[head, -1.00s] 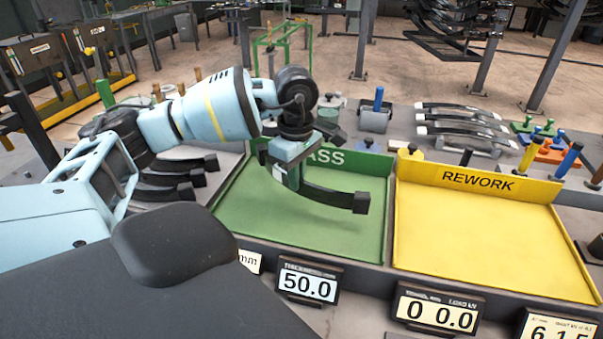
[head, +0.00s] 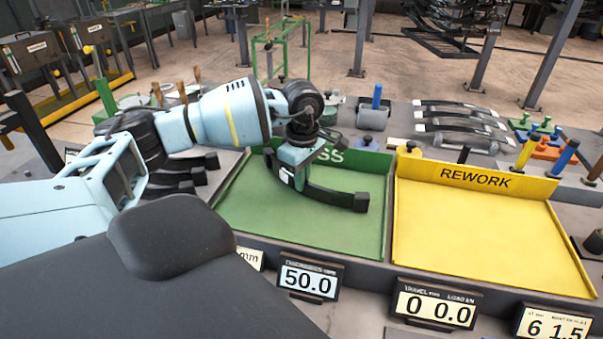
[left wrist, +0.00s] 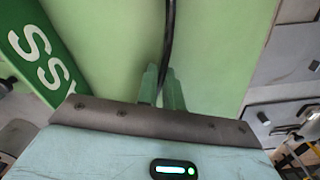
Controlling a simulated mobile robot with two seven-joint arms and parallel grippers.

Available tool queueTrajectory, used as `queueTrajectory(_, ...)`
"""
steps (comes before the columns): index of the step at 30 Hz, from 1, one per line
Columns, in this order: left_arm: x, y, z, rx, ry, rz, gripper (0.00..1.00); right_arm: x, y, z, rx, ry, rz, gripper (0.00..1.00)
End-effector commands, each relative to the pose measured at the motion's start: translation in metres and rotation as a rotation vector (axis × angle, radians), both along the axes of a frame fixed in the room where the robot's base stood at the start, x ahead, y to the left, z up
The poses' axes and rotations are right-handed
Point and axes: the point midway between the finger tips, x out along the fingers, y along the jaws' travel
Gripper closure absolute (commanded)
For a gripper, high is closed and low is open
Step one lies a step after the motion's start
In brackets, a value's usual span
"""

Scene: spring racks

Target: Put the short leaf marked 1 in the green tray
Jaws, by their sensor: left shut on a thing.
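A dark curved leaf (head: 335,197) is in my left gripper (head: 293,180), over the green tray (head: 300,228) in the head view. The leaf's thick end points right. I cannot tell whether it touches the tray floor, and I can read no mark on it. In the left wrist view the leaf (left wrist: 170,35) runs up from between the two green fingers (left wrist: 163,88), which are shut on it, with the green tray floor (left wrist: 110,40) behind. My right gripper is not in view.
The yellow REWORK tray (head: 480,230) is empty, right of the green tray. Several dark leaves (head: 180,180) lie left of the green tray. Displays (head: 310,279) line the front. Silver-banded leaves (head: 460,125) and coloured pegs (head: 566,158) stand behind the trays.

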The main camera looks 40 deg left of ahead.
Motion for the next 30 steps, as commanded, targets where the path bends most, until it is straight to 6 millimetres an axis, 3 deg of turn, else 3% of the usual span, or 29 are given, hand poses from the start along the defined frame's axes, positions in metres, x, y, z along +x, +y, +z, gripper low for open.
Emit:
queueTrajectory(9, 0.001, 0.000, -0.001, 0.000, -0.004, 0.000, 1.00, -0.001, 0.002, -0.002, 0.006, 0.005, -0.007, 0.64)
queueTrajectory(10, 0.000, 0.000, -0.003, 0.000, 0.001, 0.000, 0.91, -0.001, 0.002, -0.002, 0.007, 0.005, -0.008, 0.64)
queueTrajectory(15, 0.000, 0.000, -0.002, 0.000, 0.000, 0.000, 0.70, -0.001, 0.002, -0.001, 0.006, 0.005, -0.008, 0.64)
queueTrajectory(24, 0.000, 0.000, 0.000, 0.000, -0.001, 0.000, 0.70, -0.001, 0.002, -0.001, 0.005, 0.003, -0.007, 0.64)
queueTrajectory(30, 0.001, 0.000, 0.019, -0.002, -0.002, 0.000, 0.70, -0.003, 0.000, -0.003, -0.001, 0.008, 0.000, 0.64)
